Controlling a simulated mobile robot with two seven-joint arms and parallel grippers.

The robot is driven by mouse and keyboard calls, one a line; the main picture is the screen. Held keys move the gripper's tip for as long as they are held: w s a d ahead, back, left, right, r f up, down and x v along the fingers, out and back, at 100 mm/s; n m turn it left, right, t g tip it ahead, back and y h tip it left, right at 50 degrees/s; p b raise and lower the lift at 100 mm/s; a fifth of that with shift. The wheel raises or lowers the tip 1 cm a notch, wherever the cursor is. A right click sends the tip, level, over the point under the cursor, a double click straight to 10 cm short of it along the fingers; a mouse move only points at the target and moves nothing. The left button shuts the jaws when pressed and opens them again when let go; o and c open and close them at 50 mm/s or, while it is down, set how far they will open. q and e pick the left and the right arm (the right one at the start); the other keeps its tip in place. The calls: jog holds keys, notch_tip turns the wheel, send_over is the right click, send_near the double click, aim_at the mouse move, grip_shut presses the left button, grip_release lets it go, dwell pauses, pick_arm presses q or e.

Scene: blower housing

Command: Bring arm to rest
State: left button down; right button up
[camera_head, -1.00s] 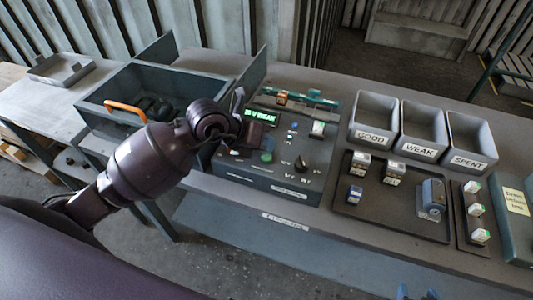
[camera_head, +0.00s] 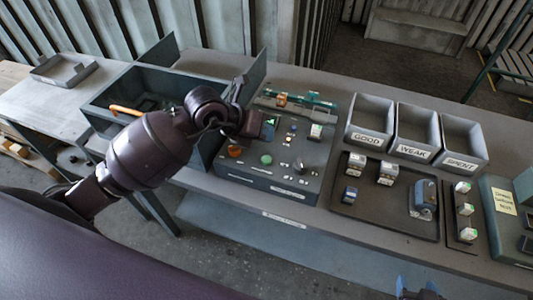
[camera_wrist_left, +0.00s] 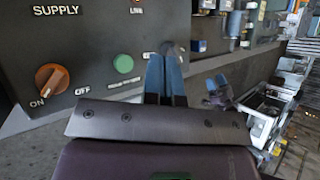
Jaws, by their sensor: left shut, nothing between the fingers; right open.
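My left arm comes in from the left, and its wrist hangs over the left part of the test panel (camera_head: 275,170). In the left wrist view my left gripper (camera_wrist_left: 165,72) is shut and empty, its blue fingers together in front of the panel face. Contact with the panel cannot be told. The orange supply knob (camera_wrist_left: 51,79) and green button (camera_wrist_left: 123,64) show left of the fingers. In the head view the wrist partly hides the panel's display. My right gripper (camera_head: 420,290) is at the bottom edge, mostly cut off, its fingers apart.
Bins marked GOOD (camera_head: 370,137), WEAK (camera_head: 412,150) and SPENT (camera_head: 461,163) stand behind a dark tray (camera_head: 375,216) with several parts. A narrow strip (camera_head: 457,236) holds white-topped pieces.

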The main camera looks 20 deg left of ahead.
jog(key=shift+w, duration=0.15)
jog(key=shift+w, duration=0.25)
